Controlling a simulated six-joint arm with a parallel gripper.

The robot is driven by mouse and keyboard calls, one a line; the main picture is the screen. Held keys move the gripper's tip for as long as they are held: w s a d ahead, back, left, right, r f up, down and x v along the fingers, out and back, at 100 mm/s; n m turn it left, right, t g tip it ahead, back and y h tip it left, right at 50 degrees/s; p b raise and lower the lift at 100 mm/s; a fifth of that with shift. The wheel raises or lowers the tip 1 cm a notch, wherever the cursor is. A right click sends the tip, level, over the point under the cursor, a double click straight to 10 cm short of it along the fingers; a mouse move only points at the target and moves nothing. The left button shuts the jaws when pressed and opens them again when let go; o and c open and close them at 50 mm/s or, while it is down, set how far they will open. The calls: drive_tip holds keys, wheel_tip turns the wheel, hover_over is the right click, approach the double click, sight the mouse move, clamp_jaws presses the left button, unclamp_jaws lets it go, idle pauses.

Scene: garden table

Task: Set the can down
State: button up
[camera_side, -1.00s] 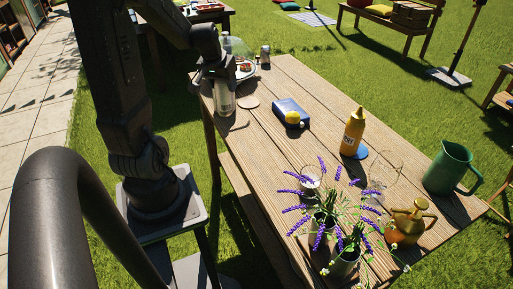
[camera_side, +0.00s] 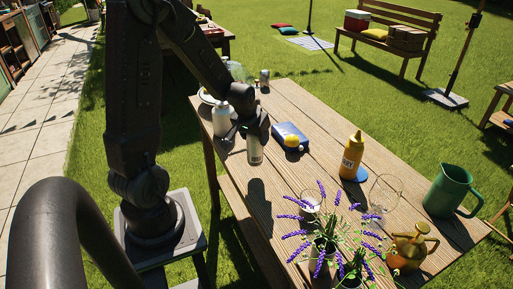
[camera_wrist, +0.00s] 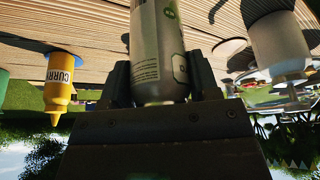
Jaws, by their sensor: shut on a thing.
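The can (camera_side: 254,152) is grey with a pale lower band. It also shows in the wrist view (camera_wrist: 157,45), with printed text and a green mark. My gripper (camera_side: 254,137) is shut around it, one jaw on each side. The can hangs roughly upright above the left part of the wooden table (camera_side: 283,93). Its shadow falls on the boards, apart from the can, so it looks clear of the table. The gripper covers its upper part in the side view.
A white bottle (camera_side: 222,120) stands left of the can. A blue box (camera_side: 293,136) with a lemon (camera_side: 291,141) is to the right. A yellow curry bottle (camera_side: 352,157), clear glass (camera_side: 385,192), green jug (camera_side: 450,188), brass pot (camera_side: 410,248) and lavender (camera_side: 322,235) stand further right and front.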

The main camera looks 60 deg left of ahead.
sight(257, 147)
drive_tip(key=shift+w+d+f, duration=0.1)
drive_tip(key=shift+w+f, duration=0.15)
drive_tip(key=shift+f, duration=1.85)
drive_tip(key=shift+f, duration=0.2)
drive_tip(key=o, duration=1.1)
drive_tip(key=shift+c, duration=0.2)
